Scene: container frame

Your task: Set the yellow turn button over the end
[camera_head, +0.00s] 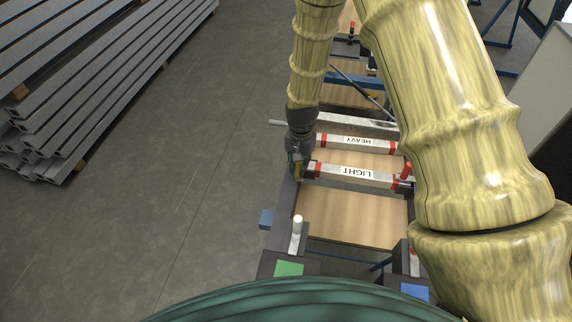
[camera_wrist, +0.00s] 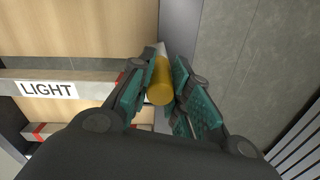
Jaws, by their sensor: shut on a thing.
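The yellow turn button (camera_wrist: 159,84) is a short yellow cylinder between the teal finger pads of my gripper (camera_wrist: 163,72) in the wrist view. My gripper is shut on it. In the head view my gripper (camera_head: 297,167) points down at the left end of the bar labelled LIGHT (camera_head: 355,174), and only a small yellow patch of the button shows there. The LIGHT bar also shows in the wrist view (camera_wrist: 92,91), its end running behind my left finger. How the button sits against the bar's end is hidden by the fingers.
A bar labelled HEAVY (camera_head: 355,142) lies behind the LIGHT bar. A red handle (camera_head: 406,170) stands at the LIGHT bar's right end. A white-topped post (camera_head: 297,228) stands in front, near a green pad (camera_head: 289,268) and a blue pad (camera_head: 414,291). The wooden panel (camera_head: 350,216) is bare.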

